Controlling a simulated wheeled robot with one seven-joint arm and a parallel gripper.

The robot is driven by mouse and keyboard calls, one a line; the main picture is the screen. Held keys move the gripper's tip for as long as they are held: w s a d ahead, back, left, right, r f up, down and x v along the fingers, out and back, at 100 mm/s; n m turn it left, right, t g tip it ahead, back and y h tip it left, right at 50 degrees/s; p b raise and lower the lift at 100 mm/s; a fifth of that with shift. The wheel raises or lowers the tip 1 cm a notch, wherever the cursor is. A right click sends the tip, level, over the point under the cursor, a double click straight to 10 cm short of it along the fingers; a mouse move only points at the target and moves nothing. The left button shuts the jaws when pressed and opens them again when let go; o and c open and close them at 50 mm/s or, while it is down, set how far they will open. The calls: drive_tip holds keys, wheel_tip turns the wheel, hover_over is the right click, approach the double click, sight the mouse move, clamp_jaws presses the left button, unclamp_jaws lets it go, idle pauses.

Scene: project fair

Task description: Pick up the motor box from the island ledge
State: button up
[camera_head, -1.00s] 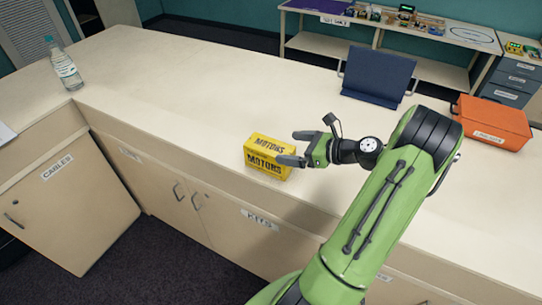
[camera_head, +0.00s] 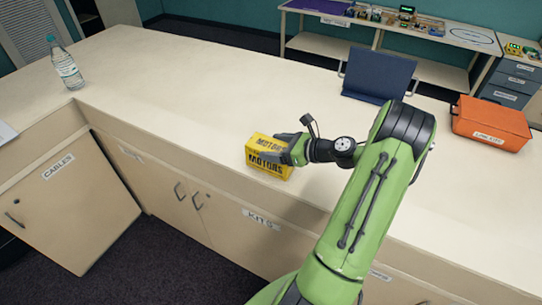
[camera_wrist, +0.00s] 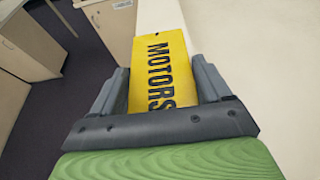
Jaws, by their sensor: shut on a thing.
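The motor box (camera_head: 262,146) is yellow with "MOTORS" in black and sits on the island's pale ledge (camera_head: 205,130), near its front edge. My gripper (camera_head: 272,153) reaches it from the right and is shut on it, with fingers along two opposite sides. In the wrist view the box (camera_wrist: 158,70) stands between the two grey fingers, and my gripper (camera_wrist: 158,88) holds it there. The box appears to rest on the ledge. Its right end is partly hidden by my gripper in the head view.
A clear bottle (camera_head: 66,64) stands at the far left of the counter. A dark blue stand (camera_head: 377,75) and an orange case (camera_head: 491,122) are at the back right. Cabinet doors (camera_head: 73,195) are below the counter edge. The counter's middle is clear.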

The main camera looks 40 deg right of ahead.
drive_tip(key=shift+c, duration=1.3)
drive_tip(key=shift+r, duration=0.15)
